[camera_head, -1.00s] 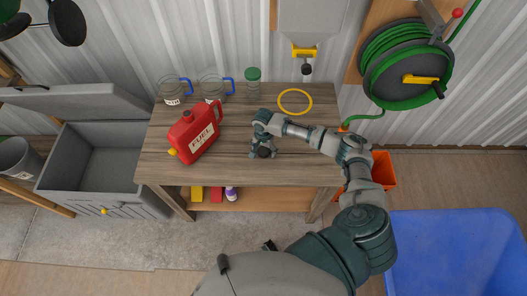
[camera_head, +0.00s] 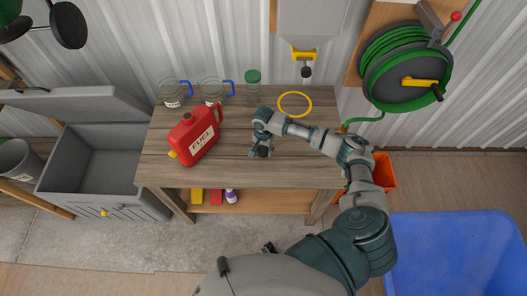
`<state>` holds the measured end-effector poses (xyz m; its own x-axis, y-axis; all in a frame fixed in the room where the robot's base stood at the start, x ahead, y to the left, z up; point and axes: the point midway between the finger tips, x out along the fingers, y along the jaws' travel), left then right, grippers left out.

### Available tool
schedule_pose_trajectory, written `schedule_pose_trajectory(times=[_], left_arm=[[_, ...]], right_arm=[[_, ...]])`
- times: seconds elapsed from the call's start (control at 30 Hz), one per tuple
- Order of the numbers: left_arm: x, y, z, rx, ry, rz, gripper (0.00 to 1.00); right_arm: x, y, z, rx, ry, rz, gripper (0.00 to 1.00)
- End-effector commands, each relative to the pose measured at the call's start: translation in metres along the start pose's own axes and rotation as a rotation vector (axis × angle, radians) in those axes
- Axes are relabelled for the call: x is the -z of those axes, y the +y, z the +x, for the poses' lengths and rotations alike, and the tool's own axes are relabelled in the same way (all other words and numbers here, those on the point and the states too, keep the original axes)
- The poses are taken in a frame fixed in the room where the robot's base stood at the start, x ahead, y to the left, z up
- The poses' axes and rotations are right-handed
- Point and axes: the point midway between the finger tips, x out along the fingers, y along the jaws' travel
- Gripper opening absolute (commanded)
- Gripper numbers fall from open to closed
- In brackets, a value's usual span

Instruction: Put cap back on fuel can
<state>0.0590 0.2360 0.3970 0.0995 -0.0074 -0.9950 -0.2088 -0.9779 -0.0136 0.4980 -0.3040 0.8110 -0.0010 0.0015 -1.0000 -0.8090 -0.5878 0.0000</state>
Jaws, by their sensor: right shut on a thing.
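A red fuel can (camera_head: 195,135) with a white FUEL label stands on the left part of the wooden workbench (camera_head: 225,168). A yellow piece shows at its lower left, by the bench edge. My right gripper (camera_head: 262,153) is over the bench, to the right of the can and apart from it. It is shut on a small dark round thing, which looks like the cap (camera_head: 264,152); the fingers partly hide it. My left gripper is not in view.
Clear jugs with blue handles (camera_head: 173,93) (camera_head: 213,91), a green-lidded jar (camera_head: 253,86) and a yellow ring (camera_head: 295,104) are at the bench's back. A grey chest (camera_head: 100,160) stands open at left. A blue bin (camera_head: 455,250) is at lower right. The bench between can and gripper is clear.

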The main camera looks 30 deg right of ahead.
Motion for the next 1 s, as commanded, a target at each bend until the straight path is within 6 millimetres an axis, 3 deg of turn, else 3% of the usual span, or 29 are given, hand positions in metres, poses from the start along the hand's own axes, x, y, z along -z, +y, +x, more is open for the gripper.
schedule_pose_trajectory(times=[0.07,0.6,0.8,1.0], left_arm=[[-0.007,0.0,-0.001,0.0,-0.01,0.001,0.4],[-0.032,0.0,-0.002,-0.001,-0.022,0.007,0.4],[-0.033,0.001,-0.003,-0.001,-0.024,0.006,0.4],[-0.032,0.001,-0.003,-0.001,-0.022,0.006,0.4]], right_arm=[[0.0,0.0,-0.014,0.002,0.001,0.0,0.34],[-0.131,-0.013,-0.024,0.001,-0.002,-0.004,0.34],[-0.154,-0.015,-0.026,0.001,-0.001,-0.001,0.34],[-0.159,-0.015,-0.026,-0.001,0.0,0.0,0.34]])
